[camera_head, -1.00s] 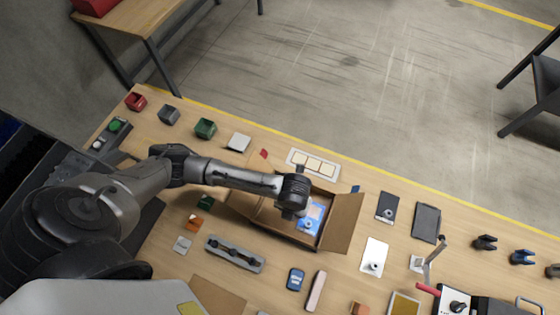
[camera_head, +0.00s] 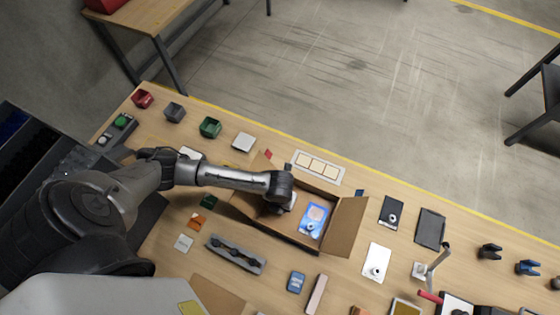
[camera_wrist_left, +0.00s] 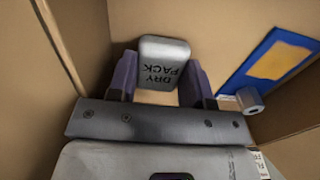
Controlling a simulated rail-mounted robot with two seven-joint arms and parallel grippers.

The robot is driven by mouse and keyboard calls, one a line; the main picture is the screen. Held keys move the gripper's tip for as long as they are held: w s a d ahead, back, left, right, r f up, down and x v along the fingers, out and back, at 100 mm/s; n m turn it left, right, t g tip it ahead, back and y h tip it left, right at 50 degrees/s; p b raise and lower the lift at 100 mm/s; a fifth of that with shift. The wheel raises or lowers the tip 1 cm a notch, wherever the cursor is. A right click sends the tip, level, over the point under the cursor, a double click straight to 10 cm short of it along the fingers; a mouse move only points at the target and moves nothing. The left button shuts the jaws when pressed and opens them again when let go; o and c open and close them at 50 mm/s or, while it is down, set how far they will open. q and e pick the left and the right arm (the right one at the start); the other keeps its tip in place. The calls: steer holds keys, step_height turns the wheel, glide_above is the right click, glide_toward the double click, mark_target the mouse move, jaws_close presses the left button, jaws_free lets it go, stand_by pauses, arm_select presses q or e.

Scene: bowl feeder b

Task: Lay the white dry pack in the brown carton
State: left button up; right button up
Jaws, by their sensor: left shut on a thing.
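The brown carton (camera_head: 344,228) stands open on the workbench in the head view, its flaps spread. My left gripper (camera_head: 287,206) reaches into its left part. In the left wrist view the gripper (camera_wrist_left: 160,80) is shut on the white dry pack (camera_wrist_left: 164,58), a pale rounded block lettered "DRY PACK", held between its two fingers. Carton walls surround the pack; whether it touches the floor I cannot tell. A blue card item (camera_head: 315,217) lies in the carton to the right of the gripper and also shows in the wrist view (camera_wrist_left: 262,66).
A white tray with beige squares (camera_head: 318,167) lies behind the carton. A grey rack (camera_head: 235,254) and a blue device (camera_head: 296,282) lie in front. Small red, grey and green bins (camera_head: 210,127) stand at the back left. A white card (camera_head: 376,262) lies to the right.

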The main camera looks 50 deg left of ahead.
arm_select(q)
steer(key=shift+f, duration=0.1)
steer(key=o, duration=0.6)
step_height(320, 180, up, 12)
steer(key=shift+r+p, duration=0.15)
steer(key=shift+p, duration=0.5)
